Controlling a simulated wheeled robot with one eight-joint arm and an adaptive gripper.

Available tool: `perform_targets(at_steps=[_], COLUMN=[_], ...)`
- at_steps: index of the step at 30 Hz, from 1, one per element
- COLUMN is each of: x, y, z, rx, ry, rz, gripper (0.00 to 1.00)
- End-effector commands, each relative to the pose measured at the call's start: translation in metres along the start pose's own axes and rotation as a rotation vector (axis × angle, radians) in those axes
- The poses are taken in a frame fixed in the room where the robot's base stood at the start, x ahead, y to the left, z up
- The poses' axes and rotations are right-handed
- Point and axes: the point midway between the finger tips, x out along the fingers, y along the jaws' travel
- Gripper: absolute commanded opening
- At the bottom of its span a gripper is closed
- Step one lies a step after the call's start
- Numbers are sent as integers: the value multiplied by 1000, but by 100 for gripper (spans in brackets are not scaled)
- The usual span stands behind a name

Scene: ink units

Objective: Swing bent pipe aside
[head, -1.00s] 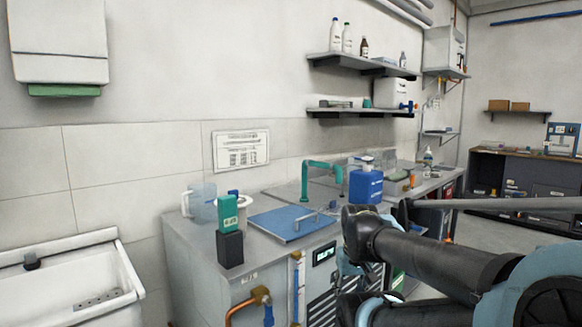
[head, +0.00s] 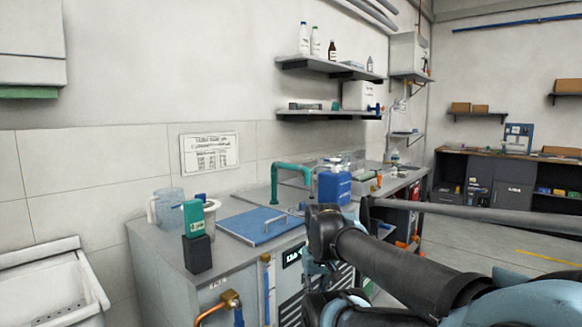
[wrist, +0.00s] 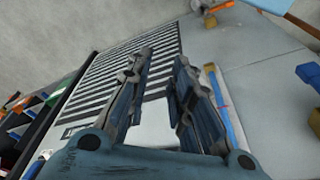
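The bent pipe (head: 291,168) is a teal-green upside-down U standing on the counter, behind the blue panel with a handle (head: 254,226). It is not identifiable in the wrist view. My gripper (wrist: 157,88) is open and empty in the wrist view, with a clear gap between its two dark blue fingers. It faces the cabinet's grey front and slotted vent (wrist: 122,80), low beside the counter and apart from the bent pipe. In the head view, my arm hides most of the gripper.
On the counter are a blue container (head: 334,187) right of the pipe, a clear jug (head: 168,206), and a green-and-black block (head: 197,235). A brass valve (head: 231,299) and blue vertical tube (head: 267,290) stick out in front. A shelf (head: 325,66) hangs above. Open floor lies right.

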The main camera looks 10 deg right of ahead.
Motion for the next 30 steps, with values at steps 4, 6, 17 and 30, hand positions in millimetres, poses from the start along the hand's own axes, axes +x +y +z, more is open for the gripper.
perform_targets(at_steps=[4, 6, 17, 30], x=[-18, -32, -112, -192], y=[2, 4, 16, 27], z=[-17, -32, -125, -244], rx=[27, 52, 203, 389], ry=[0, 1, 9, 30], rz=[8, 15, 62, 117], gripper=[0, 0, 0, 0])
